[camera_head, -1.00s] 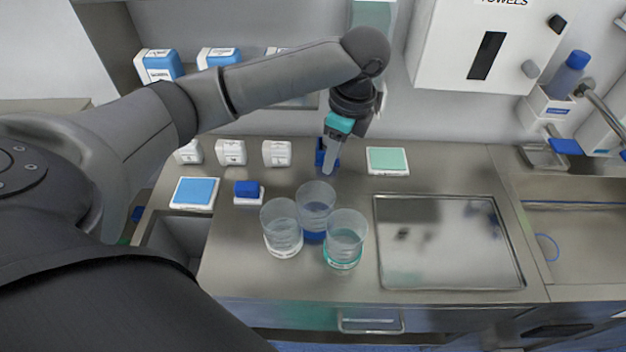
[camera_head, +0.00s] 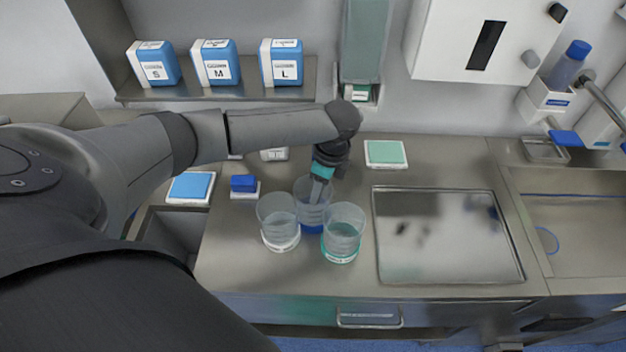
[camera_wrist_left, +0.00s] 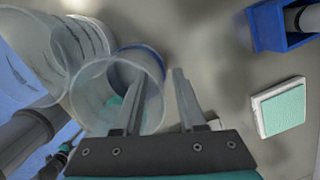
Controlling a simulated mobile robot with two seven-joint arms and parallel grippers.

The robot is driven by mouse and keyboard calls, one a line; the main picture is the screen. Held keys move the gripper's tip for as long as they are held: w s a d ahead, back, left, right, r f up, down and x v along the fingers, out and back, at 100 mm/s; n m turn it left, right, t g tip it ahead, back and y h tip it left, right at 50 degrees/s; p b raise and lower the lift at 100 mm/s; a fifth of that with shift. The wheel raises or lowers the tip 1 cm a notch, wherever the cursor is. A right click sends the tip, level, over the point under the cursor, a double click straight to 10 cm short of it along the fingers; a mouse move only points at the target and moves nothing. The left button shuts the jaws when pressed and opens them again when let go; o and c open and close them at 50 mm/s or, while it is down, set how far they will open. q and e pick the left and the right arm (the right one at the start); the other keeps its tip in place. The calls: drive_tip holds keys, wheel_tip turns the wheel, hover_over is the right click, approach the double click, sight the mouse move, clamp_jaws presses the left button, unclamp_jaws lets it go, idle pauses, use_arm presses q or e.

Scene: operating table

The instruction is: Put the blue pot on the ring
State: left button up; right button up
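The blue pot (camera_head: 312,218), a clear cup with a blue base, stands upright behind two other clear cups. My left gripper (camera_head: 318,190) points down at its rim. In the left wrist view the fingers (camera_wrist_left: 160,100) are apart, with nothing clamped between them. One finger overlaps the clear wall of the blue pot (camera_wrist_left: 135,62); the other is to the right of it. I cannot tell whether they touch it. A thin blue loop (camera_head: 545,241) lies in the sink; I cannot tell whether it is the ring. A small teal and dark part at the wrist view's lower left looks like my right gripper.
A white-based cup (camera_head: 280,238) and a teal-based cup (camera_head: 342,250) stand close in front. A blue block (camera_head: 243,184), a blue pad (camera_head: 190,187) and a green pad (camera_head: 385,152) lie around. A metal tray (camera_head: 445,278) is at right. A blue holder (camera_wrist_left: 268,30) shows in the wrist view.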

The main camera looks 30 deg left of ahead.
use_arm(q)
drive_tip(key=shift+f, duration=0.25)
clamp_jaws()
idle(1.3)
